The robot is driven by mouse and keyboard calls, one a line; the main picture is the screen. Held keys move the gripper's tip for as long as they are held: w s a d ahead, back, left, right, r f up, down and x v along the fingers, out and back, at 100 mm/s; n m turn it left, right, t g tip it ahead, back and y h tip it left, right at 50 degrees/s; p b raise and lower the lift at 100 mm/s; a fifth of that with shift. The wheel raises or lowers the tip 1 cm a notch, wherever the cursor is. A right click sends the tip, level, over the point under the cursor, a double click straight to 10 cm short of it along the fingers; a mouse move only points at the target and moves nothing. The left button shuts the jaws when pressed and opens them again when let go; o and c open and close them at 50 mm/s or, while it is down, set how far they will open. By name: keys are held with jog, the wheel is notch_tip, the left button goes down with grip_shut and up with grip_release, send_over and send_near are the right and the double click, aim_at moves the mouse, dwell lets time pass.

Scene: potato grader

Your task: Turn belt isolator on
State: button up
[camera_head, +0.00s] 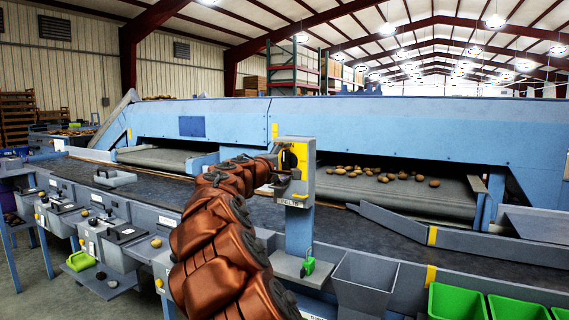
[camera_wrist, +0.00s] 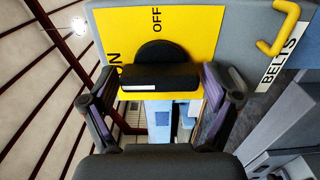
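The belt isolator is a grey box (camera_head: 301,185) with a yellow plate, on a post beside the conveyor. In the wrist view its yellow plate (camera_wrist: 205,25) reads OFF at the top and ON at the left, partly hidden, with a BELTS label (camera_wrist: 277,70) at right. The black rotary handle (camera_wrist: 160,76) lies left to right in that view, one end toward ON; its white line faces me. My gripper (camera_wrist: 160,90) is at the handle, its fingers spread to either side. Narrow gaps seem to show; I cannot tell if either finger touches. My gripper (camera_head: 281,178) hides part of the box front in the head view.
A yellow hasp (camera_wrist: 278,32) sticks out beside the plate. The dark conveyor belt (camera_head: 350,222) runs behind the post, with potatoes (camera_head: 395,175) on the far belt. A grey hopper (camera_head: 364,280) and green crates (camera_head: 458,302) stand at front right, control boxes (camera_head: 105,240) at left.

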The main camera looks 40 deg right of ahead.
jog(key=shift+o, duration=0.4)
jog(key=v, duration=1.2)
dwell(0.6)
